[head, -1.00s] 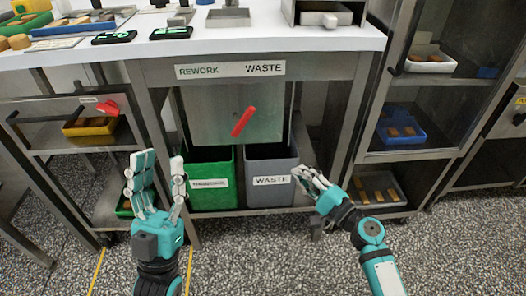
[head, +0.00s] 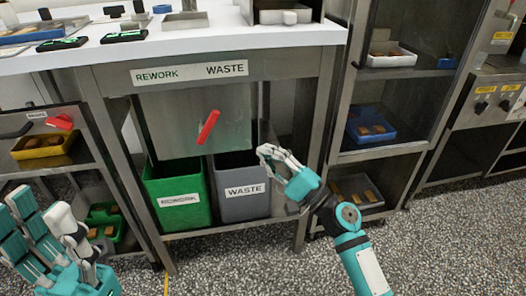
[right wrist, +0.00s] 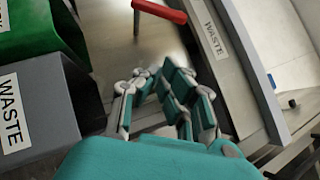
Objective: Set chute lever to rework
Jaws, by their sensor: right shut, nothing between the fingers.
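The red chute lever (head: 208,127) stands in front of the steel chute plate (head: 185,115), its upper end leaning right, toward the WASTE side of the label strip (head: 190,74). The lever also shows at the top of the right wrist view (right wrist: 160,10). My right gripper (head: 270,153) is shut and empty, to the right of and below the lever, apart from it. Its fingers show in the right wrist view (right wrist: 150,88). My left gripper (head: 52,222) is open and empty at the lower left, far from the lever.
Below the chute stand a green REWORK bin (head: 180,190) and a grey WASTE bin (head: 240,188). A table leg (head: 318,130) is close to my right arm. A shelf rack (head: 385,157) stands right; a cabinet with a red handle (head: 60,122) stands left.

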